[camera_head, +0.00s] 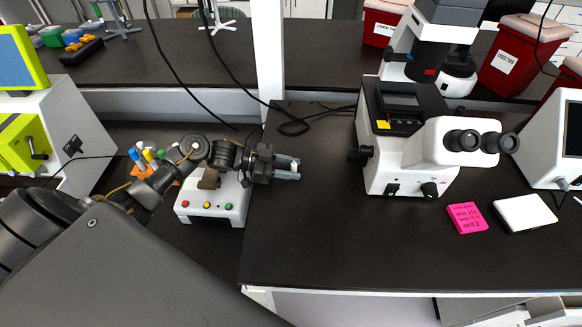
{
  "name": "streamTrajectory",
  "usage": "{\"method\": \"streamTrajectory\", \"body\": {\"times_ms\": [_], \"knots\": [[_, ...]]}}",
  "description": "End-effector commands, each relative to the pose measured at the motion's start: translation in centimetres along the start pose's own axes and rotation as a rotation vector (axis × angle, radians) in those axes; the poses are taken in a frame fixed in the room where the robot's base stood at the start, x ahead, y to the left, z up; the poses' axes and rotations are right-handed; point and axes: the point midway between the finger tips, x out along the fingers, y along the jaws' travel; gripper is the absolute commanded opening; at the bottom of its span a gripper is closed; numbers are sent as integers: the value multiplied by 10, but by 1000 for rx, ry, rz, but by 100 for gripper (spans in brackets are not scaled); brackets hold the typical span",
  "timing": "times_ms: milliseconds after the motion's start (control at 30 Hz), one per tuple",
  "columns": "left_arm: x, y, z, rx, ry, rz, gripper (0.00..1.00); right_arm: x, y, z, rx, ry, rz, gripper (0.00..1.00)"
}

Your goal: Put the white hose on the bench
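I cannot make out a white hose anywhere in the head view. The bench (330,235) is a black worktop with a white front edge. My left gripper (292,168) is above the bench, just right of a small white device with coloured buttons (212,207). Its grey fingers point right, and I cannot tell whether they are apart or closed on something small. My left arm comes in from the lower left and covers part of the device. My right gripper is out of view.
A white microscope (405,160) stands right of my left gripper. A pink note (467,217) and a white pad (525,213) lie at right. An orange tube rack (150,172) is behind my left arm. A white post (268,60) rises behind. The front middle bench is clear.

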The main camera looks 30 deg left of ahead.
Motion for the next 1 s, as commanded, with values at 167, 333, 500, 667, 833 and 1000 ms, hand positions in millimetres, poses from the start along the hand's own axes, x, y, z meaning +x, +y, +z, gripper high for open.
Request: {"method": "streamTrajectory", "body": {"times_ms": [167, 333, 500, 667, 833, 1000], "knots": [[-1, 0, -6, 2, 1, 0, 38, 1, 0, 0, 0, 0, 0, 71], [-8, -1, -32, 8, 1, 0, 38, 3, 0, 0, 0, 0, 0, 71], [-16, 26, -59, 7, -1, 3, 38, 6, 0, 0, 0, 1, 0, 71], [-24, 53, -89, 8, 0, 2, 38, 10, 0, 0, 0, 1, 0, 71], [-28, 91, -102, 4, -1, 3, 38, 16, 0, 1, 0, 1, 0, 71], [-32, 119, -115, 2, -1, 2, 38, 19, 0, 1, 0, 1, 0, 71]]}}
